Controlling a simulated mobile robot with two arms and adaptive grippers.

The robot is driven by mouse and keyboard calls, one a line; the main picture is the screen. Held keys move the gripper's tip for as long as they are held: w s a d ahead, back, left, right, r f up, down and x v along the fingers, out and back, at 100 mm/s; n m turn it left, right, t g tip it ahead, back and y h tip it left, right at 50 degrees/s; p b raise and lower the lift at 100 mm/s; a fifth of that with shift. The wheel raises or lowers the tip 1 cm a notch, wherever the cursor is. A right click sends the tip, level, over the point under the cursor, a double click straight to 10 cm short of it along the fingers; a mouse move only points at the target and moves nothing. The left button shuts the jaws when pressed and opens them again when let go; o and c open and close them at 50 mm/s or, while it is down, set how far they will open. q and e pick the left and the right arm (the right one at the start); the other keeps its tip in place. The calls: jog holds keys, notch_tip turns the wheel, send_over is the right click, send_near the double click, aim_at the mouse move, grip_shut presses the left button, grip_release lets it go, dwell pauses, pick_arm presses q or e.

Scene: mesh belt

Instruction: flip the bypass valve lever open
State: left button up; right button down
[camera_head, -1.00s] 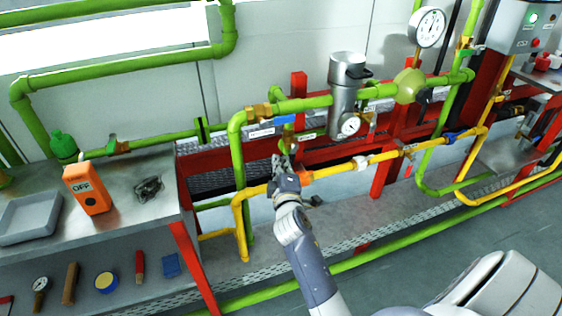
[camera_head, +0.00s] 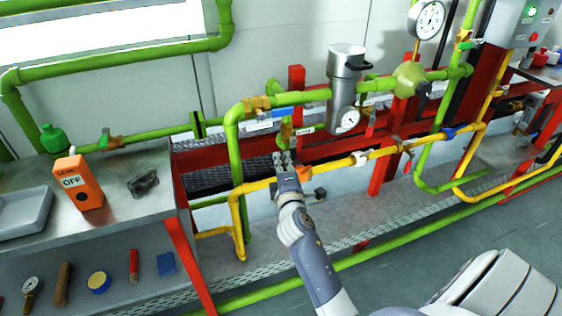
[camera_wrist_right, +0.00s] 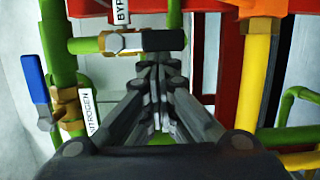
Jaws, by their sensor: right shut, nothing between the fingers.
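The bypass valve shows in the right wrist view as a brass body (camera_wrist_right: 116,43) on a green pipe, under a partly cut-off label starting "BYP" (camera_wrist_right: 122,12). Its black lever (camera_wrist_right: 163,41) lies level, pointing right in that view. My right gripper (camera_wrist_right: 160,66) is shut and empty, its fingertips just below the lever; I cannot tell whether they touch it. In the head view my right gripper (camera_head: 283,157) is among the pipes in the middle, hiding much of the bypass valve. My left gripper is not in view.
A blue lever (camera_wrist_right: 35,78) on the nitrogen valve is close at left in the wrist view. A yellow pipe (camera_wrist_right: 251,85) stands at right. In the head view, a bench (camera_head: 125,215) with an orange leak meter (camera_head: 78,182) is at left, and a gauge (camera_head: 427,19) is above right.

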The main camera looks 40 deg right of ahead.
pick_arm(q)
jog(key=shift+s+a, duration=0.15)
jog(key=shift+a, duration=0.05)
pick_arm(e)
jog(key=shift+s+d, duration=0.1)
jog(key=shift+d, duration=0.15)
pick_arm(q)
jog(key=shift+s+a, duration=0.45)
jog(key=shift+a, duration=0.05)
pick_arm(e)
jog(key=v, duration=0.8)
jog(key=shift+a, duration=0.25)
